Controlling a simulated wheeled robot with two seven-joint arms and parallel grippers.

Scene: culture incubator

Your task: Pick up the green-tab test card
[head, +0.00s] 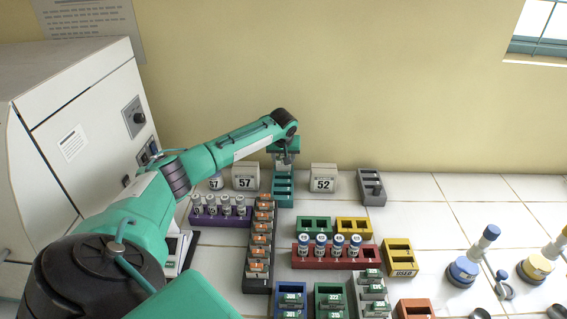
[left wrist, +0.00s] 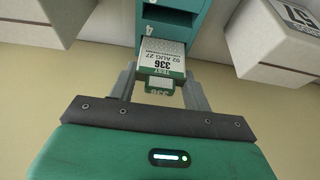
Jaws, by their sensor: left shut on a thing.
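The green-tab test card (left wrist: 163,60) shows in the left wrist view, with a white label reading TEST 336 and a green end. It is at the end slot of a teal rack (left wrist: 181,22), and part of it may still lie inside the slot. My left gripper (left wrist: 160,88) has a finger on each side of the card and is shut on it. In the head view my left gripper (head: 286,160) points down over the far end of the teal rack (head: 284,190), and the card is hidden there. My right gripper is out of view.
White blocks marked 57 (head: 245,177) and 52 (head: 323,178) flank the teal rack. A black rack of orange-tab cards (head: 251,288), a purple vial rack (head: 219,219) and a red vial rack (head: 310,262) stand nearer. A grey incubator (head: 85,110) is at left.

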